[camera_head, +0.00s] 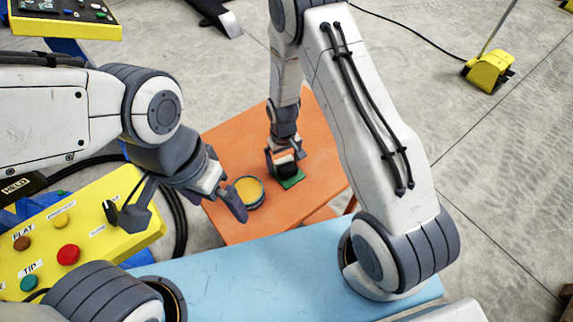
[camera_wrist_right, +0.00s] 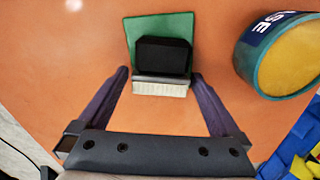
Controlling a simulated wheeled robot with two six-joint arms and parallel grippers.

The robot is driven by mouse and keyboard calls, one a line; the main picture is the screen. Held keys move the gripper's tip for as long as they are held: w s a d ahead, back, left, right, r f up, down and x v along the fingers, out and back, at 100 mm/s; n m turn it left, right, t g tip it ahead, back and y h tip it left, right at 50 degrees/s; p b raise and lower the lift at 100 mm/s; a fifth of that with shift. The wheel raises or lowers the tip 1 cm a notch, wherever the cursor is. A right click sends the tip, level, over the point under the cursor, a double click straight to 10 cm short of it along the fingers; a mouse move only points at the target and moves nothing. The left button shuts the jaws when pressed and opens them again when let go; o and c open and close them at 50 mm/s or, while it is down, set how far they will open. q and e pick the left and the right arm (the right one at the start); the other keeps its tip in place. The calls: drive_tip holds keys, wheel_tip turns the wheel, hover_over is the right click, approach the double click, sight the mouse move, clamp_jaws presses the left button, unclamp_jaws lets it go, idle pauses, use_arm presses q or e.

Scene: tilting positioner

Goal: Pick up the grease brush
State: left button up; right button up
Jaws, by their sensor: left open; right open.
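The grease brush (camera_wrist_right: 162,62) has a black block handle and a strip of pale bristles. It rests on a green pad (camera_wrist_right: 186,25) on the orange table (camera_head: 232,132). In the head view the brush (camera_head: 286,166) is partly covered by my right gripper (camera_head: 284,168). My right gripper, also in the wrist view (camera_wrist_right: 165,85), is open, with its fingers on either side of the bristle end and apart from it. My left gripper (camera_head: 180,214) is open and empty, above the yellow panel's right edge and left of the grease tin.
A round tin of yellow grease (camera_head: 249,191) stands left of the brush; it shows in the wrist view (camera_wrist_right: 290,58). A yellow button panel (camera_head: 95,215) is at left. A light blue surface (camera_head: 270,275) lies in front. A yellow pedal (camera_head: 488,70) is on the floor.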

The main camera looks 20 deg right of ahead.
sight(283, 159)
drive_tip(key=c, duration=1.4)
drive_tip(key=shift+w+r+b, duration=0.1)
drive_tip(key=shift+r+b, duration=0.25)
drive_tip(key=shift+r, duration=0.15)
wheel_tip(283, 159, up, 2)
drive_tip(key=shift+r+b, duration=0.25)
drive_tip(key=shift+b, duration=0.3)
drive_tip(key=s+d+r+b, duration=0.2)
drive_tip(key=s+d+r, duration=0.5)
drive_tip(key=s+d, duration=0.1)
drive_tip(key=shift+s+d+r+b, duration=0.15)
drive_tip(key=shift+d+r+b, duration=0.05)
drive_tip(key=shift+b, duration=0.15)
drive_tip(key=o, duration=0.7)
drive_tip(key=c, duration=0.4)
